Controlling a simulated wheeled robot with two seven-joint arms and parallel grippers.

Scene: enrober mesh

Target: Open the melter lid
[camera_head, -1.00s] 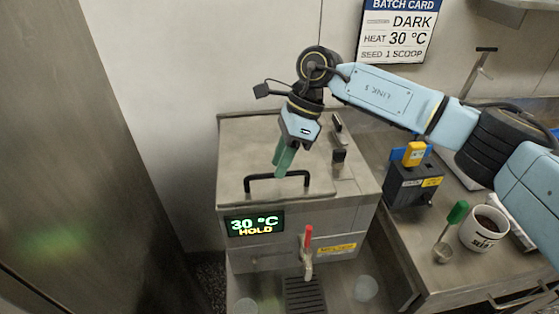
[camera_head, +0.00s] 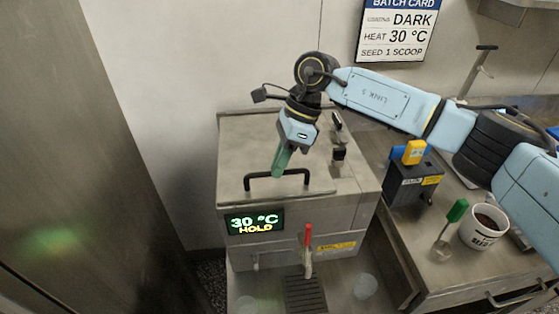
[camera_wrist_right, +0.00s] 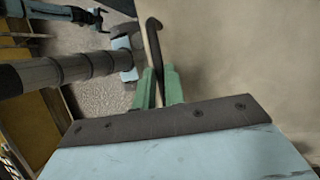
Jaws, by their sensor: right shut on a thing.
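The melter (camera_head: 350,215) is a steel box with a display reading 30 °C HOLD on its front. Its lid (camera_head: 240,145) lies flat and closed on top, with a black bar handle (camera_head: 262,176) near the front edge. My right gripper (camera_head: 280,168) reaches down to the handle with green fingers. In the right wrist view, the fingers (camera_wrist_right: 160,88) are shut on the dark handle (camera_wrist_right: 154,55), one on each side of it.
A red-handled tap (camera_head: 308,240) is on the melter's front above a drip grate (camera_head: 304,292). To the right, a bench holds a dark box (camera_head: 410,190), a green-handled scoop (camera_head: 446,235) and a white mug (camera_head: 484,240). A steel panel (camera_head: 80,170) stands at the left.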

